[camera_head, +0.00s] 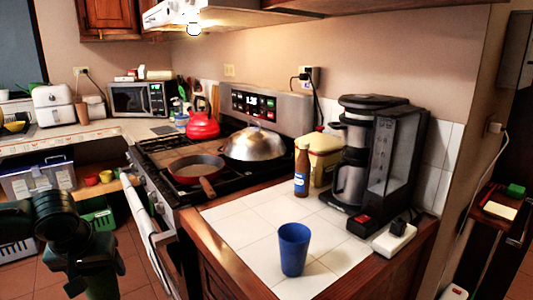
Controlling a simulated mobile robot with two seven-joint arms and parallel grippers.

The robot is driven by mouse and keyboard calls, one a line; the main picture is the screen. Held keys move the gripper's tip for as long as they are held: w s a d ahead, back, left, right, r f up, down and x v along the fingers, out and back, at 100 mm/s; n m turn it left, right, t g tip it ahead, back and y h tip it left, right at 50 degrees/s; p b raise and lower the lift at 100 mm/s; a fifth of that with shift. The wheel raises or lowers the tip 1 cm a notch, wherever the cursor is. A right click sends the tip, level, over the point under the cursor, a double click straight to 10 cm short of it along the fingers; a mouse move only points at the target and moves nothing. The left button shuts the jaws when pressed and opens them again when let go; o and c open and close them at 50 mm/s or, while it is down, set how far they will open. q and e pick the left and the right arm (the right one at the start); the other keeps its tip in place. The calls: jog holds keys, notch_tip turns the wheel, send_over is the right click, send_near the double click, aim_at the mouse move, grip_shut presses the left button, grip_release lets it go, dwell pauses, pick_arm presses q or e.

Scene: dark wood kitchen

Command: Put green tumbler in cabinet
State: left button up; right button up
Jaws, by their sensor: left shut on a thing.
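My left gripper (97,270) is at the lower left of the head view, in front of the stove and low over the tiled floor. It is shut on the green tumbler (103,287), which shows only in part below the dark fingers and is cut off by the bottom edge. A wooden wall cabinet (108,18) with its door closed hangs at the top left. The underside of another wooden cabinet (400,5) shows along the top edge. My right gripper is not in view.
A blue tumbler (293,250) stands upright on the white tiled counter (240,225). A brown bottle (301,170), a coffee maker (375,155) and a power strip (394,238) are behind it. A pan (193,168) and a domed lid (254,143) sit on the stove.

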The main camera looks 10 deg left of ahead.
aim_at(108, 281)
pick_arm(q)
jog(key=shift+d+f, duration=0.15)
jog(key=shift+s+d+f, duration=0.15)
jog(key=shift+f, duration=0.3)
jog(key=shift+d+f, duration=0.55)
jog(key=shift+d, duration=0.2)
jog(key=w+d+r+m+h, duration=0.1)
jog(key=w+d+m, duration=0.15)
jog(key=d, duration=0.85)
jog(key=w+d+r+m+h, duration=0.15)
jog(key=d+m, duration=0.25)
jog(key=d, duration=0.8)
jog(key=shift+n+t, duration=0.25)
jog(key=shift+t, duration=0.15)
jog(key=s+r+p, duration=0.1)
jog(key=s+p, duration=0.1)
jog(key=p, duration=0.1)
jog(key=s+r+p, duration=0.2)
jog(key=p, duration=0.2)
jog(key=shift+a, duration=0.1)
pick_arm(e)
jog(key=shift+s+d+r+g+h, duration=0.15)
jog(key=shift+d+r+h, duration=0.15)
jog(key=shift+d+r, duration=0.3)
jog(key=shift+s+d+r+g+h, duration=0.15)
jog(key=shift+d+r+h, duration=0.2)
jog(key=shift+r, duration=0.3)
